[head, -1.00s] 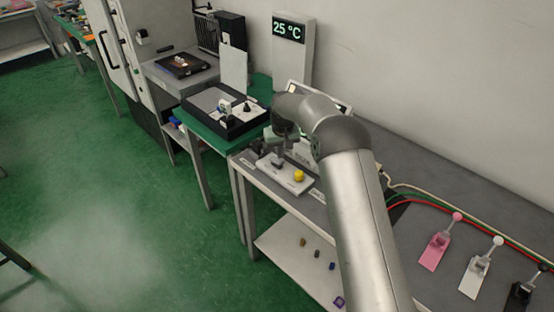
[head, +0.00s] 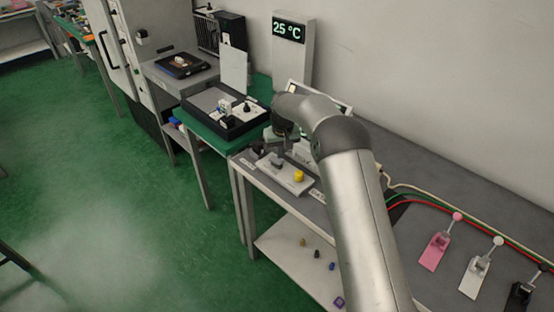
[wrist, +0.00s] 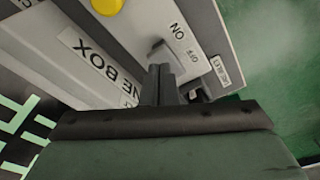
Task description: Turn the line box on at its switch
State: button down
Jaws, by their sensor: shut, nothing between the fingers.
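The line box (head: 285,182) is a pale box on the grey bench, with a yellow round button (head: 299,176). In the wrist view, its top bears a LINE BOX label (wrist: 100,68), and ON and OFF marks (wrist: 185,45) next to a grey switch part (wrist: 160,50). My gripper (wrist: 160,72) is shut and empty, its fingertips over the box, right at the switch part. I cannot tell whether they touch it. The fingers hide part of the switch, so its position is unclear. In the head view, my gripper (head: 277,155) is above the far end of the box, partly hidden by my wrist.
A black-edged tray (head: 225,115) with small devices stands on the green table behind. A 25 °C display (head: 290,32) stands by the wall. Pink (head: 435,250) and white (head: 475,277) lever fixtures and cables lie to the right. Small parts lie on the lower shelf.

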aim_at(281, 161)
jog(key=shift+f+b, duration=0.75)
jog(key=shift+f, duration=0.35)
dwell(0.9)
jog(key=shift+r+p, duration=1.75)
jog(key=shift+r, duration=1.75)
jog(key=s+d+r+m, duration=0.1)
jog(key=s+d+r, duration=0.5)
jog(key=s+r, duration=0.15)
jog(key=s+d+r+m, duration=0.1)
jog(key=s+d+r, duration=0.5)
jog(key=s, duration=0.3)
jog(key=s+d+f+m, duration=0.1)
jog(key=s+d, duration=0.3)
jog(key=s, duration=1)
jog(key=s+d+f+m, duration=0.1)
jog(key=s+d, duration=0.3)
jog(key=s, duration=1.1)
jog(key=shift+s+d+g+h, duration=0.2)
jog(key=shift+g+h, duration=0.1)
jog(key=shift+g, duration=0.1)
